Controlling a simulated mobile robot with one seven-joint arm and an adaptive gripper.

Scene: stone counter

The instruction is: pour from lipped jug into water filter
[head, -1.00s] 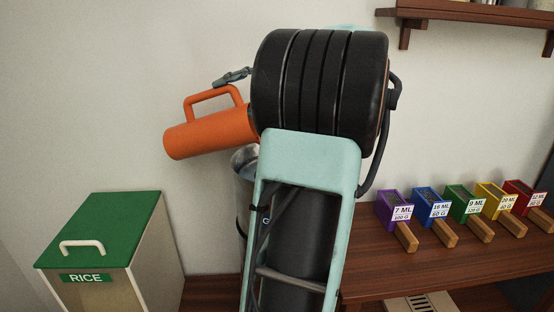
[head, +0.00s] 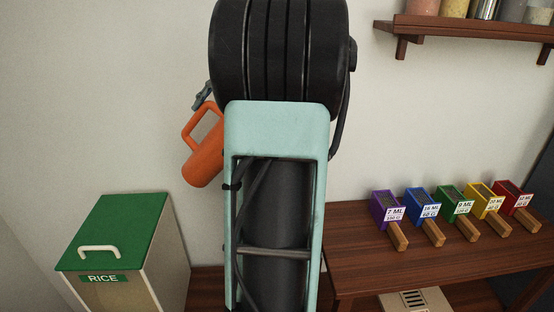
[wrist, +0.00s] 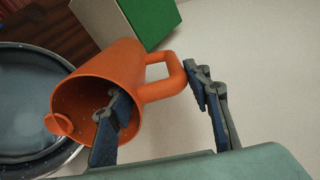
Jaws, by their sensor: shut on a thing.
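The orange lipped jug (head: 204,162) hangs in the air left of my arm in the head view, tilted with its base down and to the left. In the wrist view the jug (wrist: 122,68) shows its open mouth and lip, with a few drops inside. My gripper (wrist: 158,88) is shut on it, one finger inside the mouth and the other outside the handle. The finger end of my gripper (head: 204,95) shows above the handle. A round dark-rimmed vessel (wrist: 30,105), probably the water filter, lies beyond the mouth; my arm hides it in the head view.
A rice bin with a green lid (head: 118,228) stands at the left. Several coloured scoops, a purple one (head: 387,208) nearest, stand on the wooden counter (head: 355,262) at the right. A wall shelf (head: 460,28) with jars hangs above them.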

